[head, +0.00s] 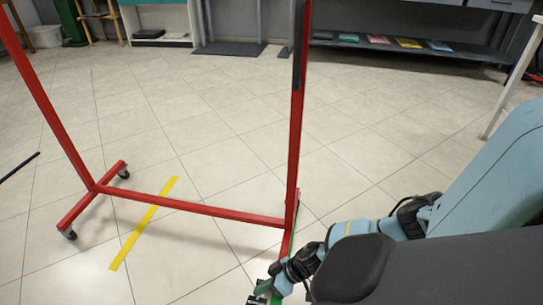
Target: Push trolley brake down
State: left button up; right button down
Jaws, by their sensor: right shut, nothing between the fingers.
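The trolley (200,205) is a red tubular frame on castors, standing on the tiled floor. Its left foot (91,200) shows with two dark castors, one at each end. Its right foot (287,243) runs down toward the bottom edge, with a strip of green along it. My right gripper (264,294) is low at the near end of that right foot, shut and holding nothing. The brake cannot be made out clearly; the gripper and arm cover that near end. I cannot tell whether the gripper touches it. My left gripper is out of view.
Yellow tape (143,223) lies on the floor under the trolley's lower bar. A shelf (400,47) with several coloured folded items stands at the back right. A white table leg (512,78) is at the right. The floor between the trolley and the shelf is clear.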

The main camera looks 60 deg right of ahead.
aim_at(262, 303)
jog(key=shift+s+a+f+b, duration=0.15)
jog(key=shift+a+f+b, duration=0.1)
jog(key=shift+f, duration=0.25)
jog(key=shift+s+a+f+b, duration=0.1)
jog(key=shift+s+f+b, duration=0.1)
jog(key=shift+f, duration=0.35)
jog(key=shift+s+a+f+b, duration=0.1)
jog(key=shift+a+f+b, duration=0.15)
jog(key=shift+f, duration=0.25)
jog(key=shift+s+a+f+n+t+h+p, duration=0.3)
jog(key=shift+a+f+n+h+p, duration=0.15)
jog(key=shift+h+p, duration=0.4)
jog(key=shift+s+a+f+n+h+p, duration=0.15)
jog(key=shift+a+f+n+h+p, duration=0.2)
jog(key=shift+f, duration=0.3)
jog(key=shift+s+a+f+t+h, duration=0.1)
jog(key=shift+a+f+t+h, duration=0.25)
jog(key=shift+f+h, duration=0.3)
jog(key=shift+a+f+n+t+h+b, duration=0.1)
jog(key=shift+f+n+t+h+b, duration=0.2)
jog(key=shift+f+b, duration=0.35)
jog(key=shift+f+n+t+h+b, duration=0.1)
jog(key=shift+f+n+h+b, duration=0.3)
jog(key=shift+f+b, duration=0.15)
jog(key=shift+f, duration=0.15)
